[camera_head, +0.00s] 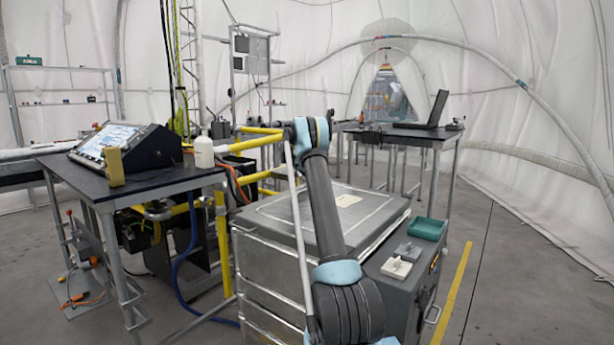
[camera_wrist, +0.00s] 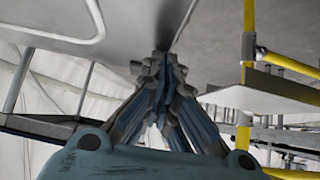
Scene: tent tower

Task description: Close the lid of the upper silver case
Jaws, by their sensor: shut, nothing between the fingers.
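The upper silver case (camera_head: 281,222) tops a metal stack in the middle of the head view. Its top panel looks flat, with a pale label; my arm hides part of it. A thin pale strip (camera_head: 298,235) stands beside my arm; I cannot tell whether it is a raised lid's edge. My gripper (camera_wrist: 163,62) is shut and empty, its fingertips at or near a grey panel (camera_wrist: 50,22) across the top of the wrist view. Contact is unclear. In the head view, the far end of my arm is high over the case, with the gripper largely hidden.
A dark table (camera_head: 70,173) at left holds a console (camera_head: 122,144) and a white bottle (camera_head: 204,152). Yellow pipes (camera_head: 258,142) stand behind the stack. A dark case at right bears a green tray (camera_head: 427,228). Floor is open at far right.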

